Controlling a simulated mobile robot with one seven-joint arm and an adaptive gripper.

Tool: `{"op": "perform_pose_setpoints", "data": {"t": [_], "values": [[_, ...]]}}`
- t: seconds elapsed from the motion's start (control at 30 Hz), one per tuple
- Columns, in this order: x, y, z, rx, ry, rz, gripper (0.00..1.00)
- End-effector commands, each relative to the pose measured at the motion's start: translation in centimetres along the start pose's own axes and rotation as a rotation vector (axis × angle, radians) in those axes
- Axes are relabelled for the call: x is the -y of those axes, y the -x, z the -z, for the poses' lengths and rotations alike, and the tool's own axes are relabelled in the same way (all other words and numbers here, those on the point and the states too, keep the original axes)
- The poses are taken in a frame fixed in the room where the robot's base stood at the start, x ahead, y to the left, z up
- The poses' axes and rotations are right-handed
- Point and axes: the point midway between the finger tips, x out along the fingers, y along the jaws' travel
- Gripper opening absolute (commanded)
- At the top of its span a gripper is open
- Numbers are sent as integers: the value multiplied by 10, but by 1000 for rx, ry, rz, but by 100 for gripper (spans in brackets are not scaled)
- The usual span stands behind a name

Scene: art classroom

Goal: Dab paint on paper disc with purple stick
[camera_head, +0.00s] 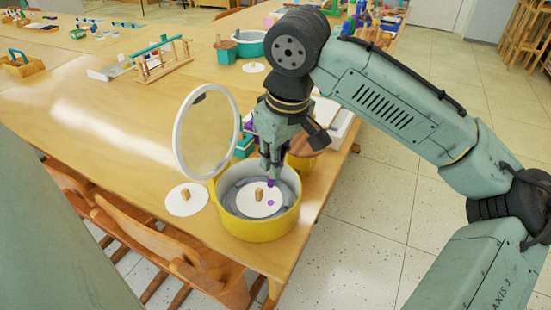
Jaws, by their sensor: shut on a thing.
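A white paper disc (246,205) lies inside a round yellow tub (258,229) near the table's front edge. A wooden peg (259,194) stands at the disc's middle. A purple paint spot (270,203) shows on the disc, right of the peg. My gripper (271,172) points down over the back of the tub. It is shut on the purple stick (271,183), of which only a small purple end shows below the fingers. I cannot tell whether this end touches the disc.
The tub's round clear lid with a white rim (177,146) stands open at the left.

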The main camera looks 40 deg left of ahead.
Motion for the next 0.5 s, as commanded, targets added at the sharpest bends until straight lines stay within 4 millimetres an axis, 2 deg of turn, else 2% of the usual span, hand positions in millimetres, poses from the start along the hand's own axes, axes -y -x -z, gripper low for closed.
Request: {"op": "perform_pose_setpoints", "data": {"t": [0.03, 0.5], "values": [[0, 8, 2, -1, 0, 1, 0], [-1, 43, 9, 0, 0, 0, 0]]}}
